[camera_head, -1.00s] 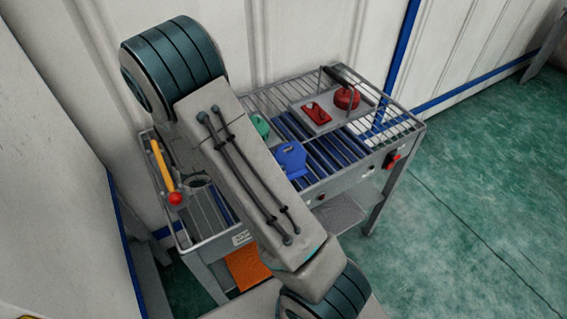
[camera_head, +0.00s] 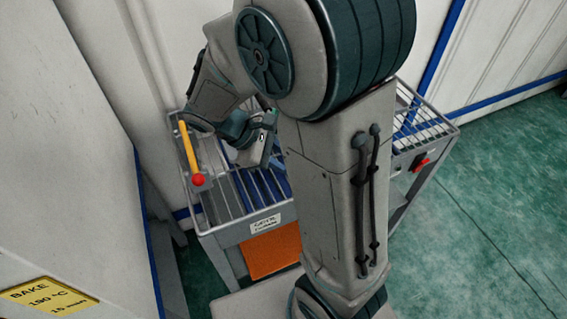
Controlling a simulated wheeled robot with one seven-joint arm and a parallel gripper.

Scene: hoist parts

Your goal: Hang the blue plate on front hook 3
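My arm crosses the middle of the head view and covers much of the rack table (camera_head: 210,229). My gripper (camera_head: 267,125) is low over the rack's left-middle part, partly behind my arm link. Its fingers are too small and too covered to tell whether they are open or shut. The blue plate is not visible now; my arm covers the part of the rack where it lay. Front hook 3 cannot be made out; my arm hides most of the front rail.
A yellow lever with a red ball (camera_head: 198,180) stands at the rack's left end. An orange panel (camera_head: 272,250) sits below the front label (camera_head: 265,224). A red switch (camera_head: 421,164) is at the front right. Walls stand close behind and left; green floor is free at right.

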